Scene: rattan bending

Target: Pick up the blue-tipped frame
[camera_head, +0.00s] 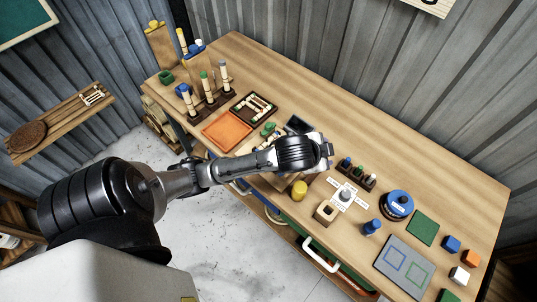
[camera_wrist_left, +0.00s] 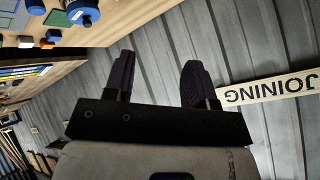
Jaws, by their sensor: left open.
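Upright pale rattan pieces with coloured tips stand in a dark wooden rack (camera_head: 210,104) at the back left of the bench. The blue-tipped one (camera_head: 185,91) is at the rack's left end, beside a green-tipped one (camera_head: 205,78) and a grey-tipped one (camera_head: 223,66). I cannot make out its frame shape at this size. My left gripper (camera_head: 327,150) is over the middle of the bench, well to the right of the rack. In the left wrist view its fingers (camera_wrist_left: 158,78) are apart with nothing between them. My right gripper is not in view.
An orange mat (camera_head: 227,130) and a dark tray with pale pieces (camera_head: 254,107) lie near the rack. A yellow cylinder (camera_head: 299,190), small-bottle rack (camera_head: 356,174), blue round device (camera_head: 397,204) and grey board (camera_head: 403,266) are to the right.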

